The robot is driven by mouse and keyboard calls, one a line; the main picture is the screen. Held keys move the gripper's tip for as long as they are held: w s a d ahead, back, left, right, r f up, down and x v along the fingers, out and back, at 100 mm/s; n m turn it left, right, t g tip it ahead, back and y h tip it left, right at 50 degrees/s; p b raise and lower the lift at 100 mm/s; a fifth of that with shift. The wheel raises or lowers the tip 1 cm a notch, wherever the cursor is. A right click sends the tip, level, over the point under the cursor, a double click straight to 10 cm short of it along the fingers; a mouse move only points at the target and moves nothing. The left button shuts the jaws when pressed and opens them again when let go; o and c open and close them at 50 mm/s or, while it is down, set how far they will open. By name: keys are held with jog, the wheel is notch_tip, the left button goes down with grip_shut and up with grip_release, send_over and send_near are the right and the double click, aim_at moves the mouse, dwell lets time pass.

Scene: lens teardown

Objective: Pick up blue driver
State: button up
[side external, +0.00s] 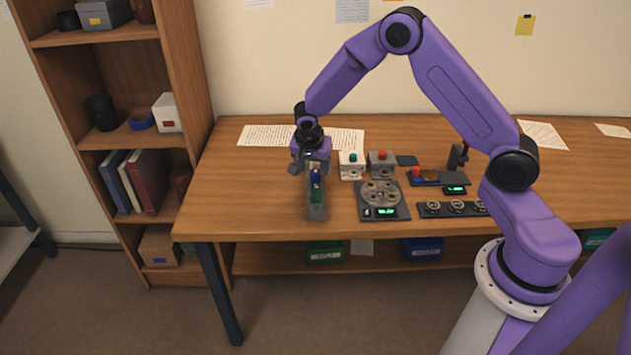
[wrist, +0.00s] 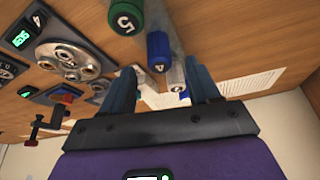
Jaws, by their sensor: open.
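The blue driver (side external: 315,179) stands in a grey holder (side external: 317,212) at the front left of the bench. In the wrist view the blue driver (wrist: 157,48) shows its end marked 4. A green driver (side external: 317,194) is beside it, and its end marked 5 shows in the wrist view (wrist: 125,17). My gripper (side external: 310,163) is just above and behind the blue driver. In the wrist view my gripper (wrist: 160,70) is open, with the blue driver's end between and slightly beyond the fingertips. Contact cannot be seen.
Another driver end (wrist: 178,88) shows close to the right finger. A dark plate with a round grey part (side external: 381,193) lies right of the holder. Boxes with a green button (side external: 351,158) and a red button (side external: 382,157) stand behind it. Paper sheets lie at the back.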

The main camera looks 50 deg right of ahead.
aim_at(315, 172)
jog(key=shift+a+x, duration=0.2)
jog(key=shift+x, duration=1.9)
jog(key=shift+s+f, duration=0.1)
jog(key=shift+s, duration=0.05)
jog(key=c, duration=1)
